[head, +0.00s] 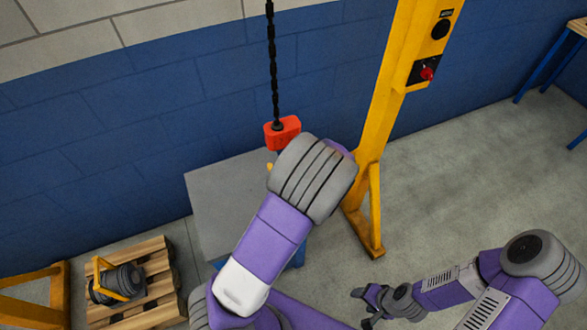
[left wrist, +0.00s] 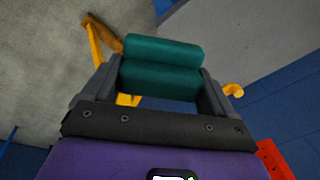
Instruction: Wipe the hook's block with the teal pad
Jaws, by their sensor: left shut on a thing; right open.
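The hook's block (head: 282,131) is red and hangs from a dark chain. It shows in the left wrist view at the lower right edge (left wrist: 272,160), partly cut off. A yellow hook (left wrist: 233,90) shows just right of my left gripper's right finger. My left gripper (left wrist: 160,84) is shut on the teal pad (left wrist: 162,52), which lies across between its fingers. In the head view my left arm hides this gripper and the pad, just below the block. My right gripper (head: 373,300) is open and empty, low over the floor.
A grey table (head: 218,190) stands below the block against the blue wall. A yellow post (head: 385,110) with a control box (head: 427,72) rises to the right. A wooden pallet (head: 155,265) holding a dark machine part (head: 120,283) is at lower left.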

